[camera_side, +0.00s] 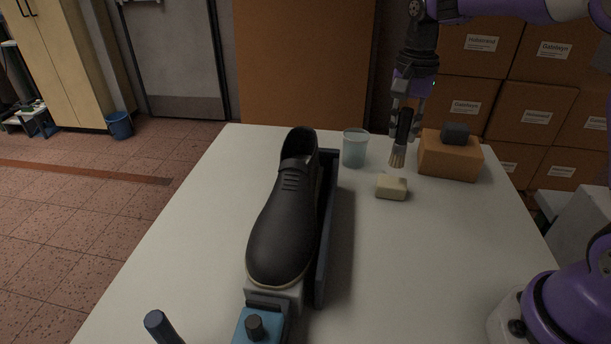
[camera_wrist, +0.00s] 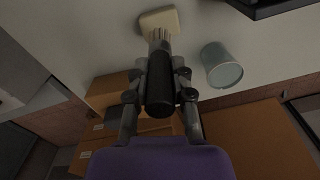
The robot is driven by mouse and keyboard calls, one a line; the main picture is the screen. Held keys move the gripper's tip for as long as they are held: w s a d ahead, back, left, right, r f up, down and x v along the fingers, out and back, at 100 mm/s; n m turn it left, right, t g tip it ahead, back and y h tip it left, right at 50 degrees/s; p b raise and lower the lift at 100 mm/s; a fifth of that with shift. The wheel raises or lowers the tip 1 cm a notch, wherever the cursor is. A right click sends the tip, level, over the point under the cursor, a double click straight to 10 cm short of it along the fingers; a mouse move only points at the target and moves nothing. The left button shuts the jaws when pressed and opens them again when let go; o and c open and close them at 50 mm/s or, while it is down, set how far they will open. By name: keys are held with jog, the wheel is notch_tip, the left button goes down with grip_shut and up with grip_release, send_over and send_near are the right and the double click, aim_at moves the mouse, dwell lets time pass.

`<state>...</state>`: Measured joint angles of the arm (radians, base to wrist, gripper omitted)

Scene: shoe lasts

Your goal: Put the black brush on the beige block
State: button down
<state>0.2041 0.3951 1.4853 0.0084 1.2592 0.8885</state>
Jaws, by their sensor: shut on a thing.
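My gripper (camera_side: 405,114) is shut on the black brush (camera_side: 404,126) and holds it upright with the bristles down. The pale bristles (camera_side: 397,157) hang close above the beige block (camera_side: 391,188) in the side view; whether they touch it I cannot tell. The beige block lies flat on the white table, right of the shoe. In the wrist view, the black brush (camera_wrist: 159,88) is between the fingers of my gripper (camera_wrist: 158,75), and its bristles point at the beige block (camera_wrist: 159,22) and overlap its edge.
A translucent cup (camera_side: 355,148) stands left of the brush. An orange block (camera_side: 449,158) with a dark block (camera_side: 456,133) on it stands to the right. A black shoe (camera_side: 283,222) sits on a stand with a dark upright panel (camera_side: 325,235).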

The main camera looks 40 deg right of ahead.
aim_at(401, 142)
jog(key=shift+f, duration=2.05)
jog(key=shift+f, duration=0.1)
jog(key=c, duration=0.7)
grip_release()
jog(key=shift+c, duration=0.2)
notch_tip(401, 142, up, 12)
jog(key=shift+f, duration=0.1)
jog(key=s+a+f+n+t, duration=0.2)
jog(key=s+a+n, duration=0.1)
jog(key=s+n, duration=0.3)
jog(key=s+a+f+n+t, duration=0.1)
jog(key=s+a+n+t, duration=0.2)
jog(key=s+n, duration=0.3)
jog(key=s+a, duration=0.1)
jog(key=s, duration=0.1)
jog(key=shift+s+a+f+n+t, duration=0.15)
jog(key=shift+s+f+n+t, duration=0.15)
jog(key=shift+s+f, duration=0.05)
